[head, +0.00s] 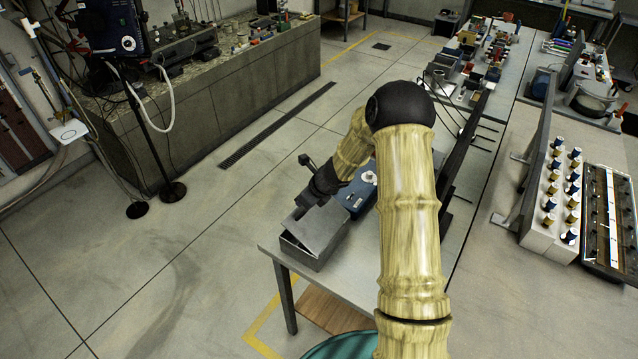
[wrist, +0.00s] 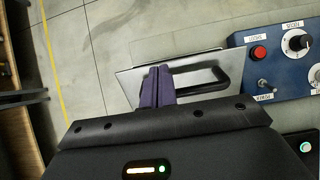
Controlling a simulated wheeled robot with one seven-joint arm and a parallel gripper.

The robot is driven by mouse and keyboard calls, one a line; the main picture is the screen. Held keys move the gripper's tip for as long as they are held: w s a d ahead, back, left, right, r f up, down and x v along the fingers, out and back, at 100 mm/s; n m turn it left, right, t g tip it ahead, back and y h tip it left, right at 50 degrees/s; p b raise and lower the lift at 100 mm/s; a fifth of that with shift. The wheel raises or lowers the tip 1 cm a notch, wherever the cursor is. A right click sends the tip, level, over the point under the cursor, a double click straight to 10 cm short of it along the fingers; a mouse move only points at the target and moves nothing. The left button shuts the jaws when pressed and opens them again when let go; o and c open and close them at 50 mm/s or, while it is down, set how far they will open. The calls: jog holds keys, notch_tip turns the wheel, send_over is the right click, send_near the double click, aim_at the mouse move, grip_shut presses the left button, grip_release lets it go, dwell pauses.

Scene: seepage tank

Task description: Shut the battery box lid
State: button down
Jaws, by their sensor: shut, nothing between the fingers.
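The battery box (head: 309,256) is a grey metal box on the near left corner of a bench. Its grey lid (head: 318,226) sits slightly tilted, with a narrow gap showing along the front left edge, so it looks slightly ajar. My gripper (head: 301,207) is at the lid's far left side. In the wrist view, my gripper's purple fingers (wrist: 158,74) are shut together with nothing between them. They overlap the pale lid (wrist: 133,84) beside a black handle (wrist: 222,76). Whether the fingertips touch the lid I cannot tell.
A blue control box (head: 357,195) with a dial stands just behind the battery box; its red button (wrist: 259,53) shows in the wrist view. A dark upright panel (head: 462,150) runs along the bench's right side. Open floor (head: 190,270) lies to the left.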

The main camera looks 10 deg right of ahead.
notch_tip(320, 180, up, 11)
jog(key=shift+s+p, duration=0.2)
jog(key=shift+p, duration=0.25)
jog(key=s+d+n+g+h+b, duration=0.2)
jog(key=s+n+h+b, duration=0.2)
jog(key=s+n, duration=2.3)
jog(key=s+b, duration=0.1)
jog(key=b, duration=0.1)
jog(key=shift+d+r+n+b, duration=0.15)
jog(key=shift+d+n+b, duration=0.15)
jog(key=shift+d, duration=0.05)
jog(key=shift+d, duration=0.1)
